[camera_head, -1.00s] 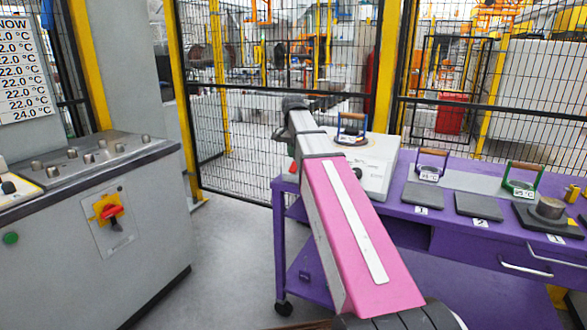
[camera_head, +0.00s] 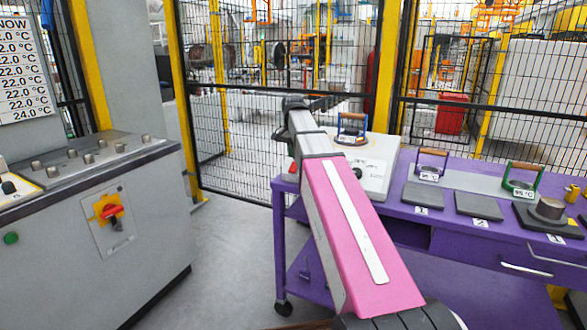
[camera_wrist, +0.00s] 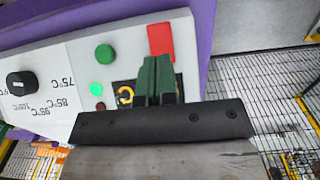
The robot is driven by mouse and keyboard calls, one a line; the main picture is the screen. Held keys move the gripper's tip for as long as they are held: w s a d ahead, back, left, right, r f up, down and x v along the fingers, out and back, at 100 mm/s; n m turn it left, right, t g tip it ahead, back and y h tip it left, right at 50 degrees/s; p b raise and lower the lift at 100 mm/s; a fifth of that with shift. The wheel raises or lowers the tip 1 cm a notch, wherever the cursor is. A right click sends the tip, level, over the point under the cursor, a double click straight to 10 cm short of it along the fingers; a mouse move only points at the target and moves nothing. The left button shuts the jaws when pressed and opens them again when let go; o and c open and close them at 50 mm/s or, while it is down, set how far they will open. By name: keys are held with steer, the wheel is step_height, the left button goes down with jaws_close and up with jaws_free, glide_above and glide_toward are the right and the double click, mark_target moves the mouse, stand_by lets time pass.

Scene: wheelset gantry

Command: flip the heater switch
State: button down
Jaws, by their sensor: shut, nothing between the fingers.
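The heater is a white box (camera_head: 372,178) on the purple bench, partly hidden by my arm in the head view. In the wrist view its panel (camera_wrist: 70,60) shows a green button (camera_wrist: 105,54), a lit green lamp (camera_wrist: 96,89), a small dark red round spot (camera_wrist: 100,107) and a red block (camera_wrist: 160,40). A yellow ring mark on black (camera_wrist: 125,95) lies beside my fingers. My gripper (camera_wrist: 157,62) is shut and empty, its green fingers in front of the panel near the red block. I cannot tell whether they touch it. No switch lever shows clearly; the fingers cover that part.
A black temperature dial (camera_wrist: 20,85) is on the same panel. Hot plates and handled pieces stand on the purple bench (camera_head: 390,235) to the right. A grey cabinet (camera_head: 75,245) with a red-yellow rotary switch (camera_head: 110,210) stands left. Mesh fencing (camera_head: 240,130) is behind.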

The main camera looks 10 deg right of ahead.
mark_target(293, 168)
steer(key=shift+f, duration=1.65)
stand_by(1.1)
steer(key=shift+r, duration=0.1)
step_height(293, 168, up, 7)
stand_by(0.9)
